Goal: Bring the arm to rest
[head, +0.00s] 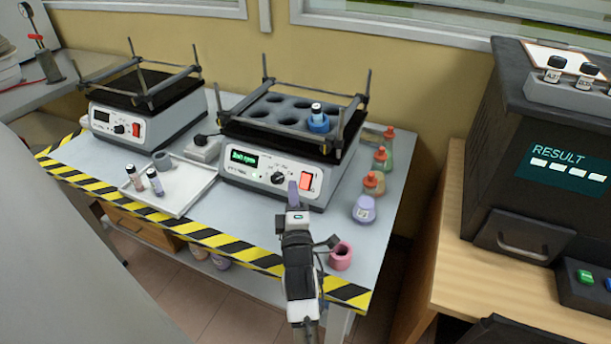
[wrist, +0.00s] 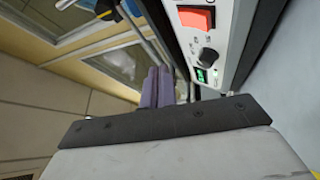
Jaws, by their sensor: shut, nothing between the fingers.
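My gripper (head: 292,190) is in front of the right shaker (head: 268,172), close to its control panel near the black knob. Its purple fingers are together with nothing between them. In the wrist view the closed fingers (wrist: 157,88) stand beside the shaker's panel, which carries a red switch (wrist: 195,19), a black knob (wrist: 208,56) and a lit green display (wrist: 201,75). My arm reaches in over the front edge of the table. I cannot tell whether the fingertips touch the panel.
A blue holder with a vial (head: 318,120) sits on the right shaker. A pink ring-shaped holder (head: 341,256) stands right of my arm, near several bottles (head: 374,182). A white tray (head: 176,196) with two vials lies left. A black analyser (head: 540,150) stands at the right.

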